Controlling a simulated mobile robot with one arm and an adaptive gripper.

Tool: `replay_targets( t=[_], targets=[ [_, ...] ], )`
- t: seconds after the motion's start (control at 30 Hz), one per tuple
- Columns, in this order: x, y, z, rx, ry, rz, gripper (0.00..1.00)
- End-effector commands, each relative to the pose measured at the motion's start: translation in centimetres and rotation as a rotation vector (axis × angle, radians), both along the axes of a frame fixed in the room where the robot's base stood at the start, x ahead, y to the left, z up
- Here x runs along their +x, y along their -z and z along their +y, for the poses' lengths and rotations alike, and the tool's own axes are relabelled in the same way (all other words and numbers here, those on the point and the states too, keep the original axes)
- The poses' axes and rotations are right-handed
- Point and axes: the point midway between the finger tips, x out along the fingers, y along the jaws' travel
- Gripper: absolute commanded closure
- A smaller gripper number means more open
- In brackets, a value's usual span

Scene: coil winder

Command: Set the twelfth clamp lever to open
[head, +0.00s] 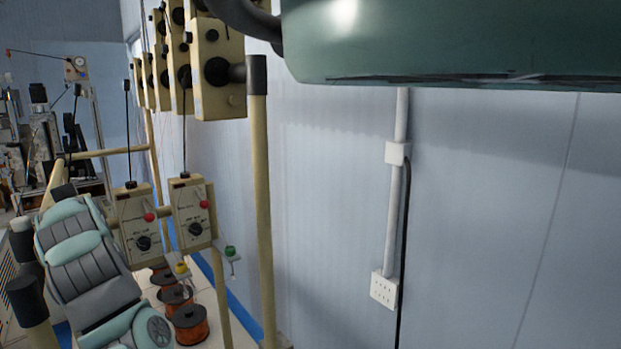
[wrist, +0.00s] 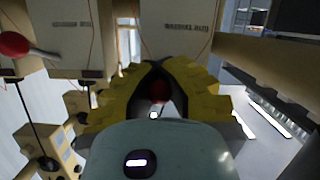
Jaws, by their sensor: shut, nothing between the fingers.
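My gripper (wrist: 157,72) shows in the wrist view, with dark fingers and yellow jagged pads. It is shut and empty. A red ball knob (wrist: 158,92) shows through the gap between its fingers, with nothing gripped; I cannot tell how far behind it is. A second red-knobbed lever (wrist: 15,44) sticks out from a pale box (wrist: 68,38) at upper left. In the head view, two cream control boxes carry red-knobbed levers, one on the left (head: 149,216) and one on the right (head: 204,204). I cannot tell which lever is the twelfth. My gripper is not visible there.
Copper wire spools (head: 189,324) stand below the boxes. Small yellow (head: 181,268) and green (head: 230,251) knobs sit near them. A tan post (head: 262,210) stands right of the boxes. Larger tan boxes (head: 217,75) hang above. A blue wall (head: 480,200) fills the right.

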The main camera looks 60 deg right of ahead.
Motion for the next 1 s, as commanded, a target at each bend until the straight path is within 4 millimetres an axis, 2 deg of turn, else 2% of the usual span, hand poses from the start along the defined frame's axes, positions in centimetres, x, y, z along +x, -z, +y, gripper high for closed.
replay_targets(
  t=[0.4,1.0],
  targets=[
    [0.18,-0.65,-0.09,0.054,-0.001,0.176,1.00],
    [0.26,-0.90,-0.05,0.059,-0.001,0.206,1.00]
  ],
)
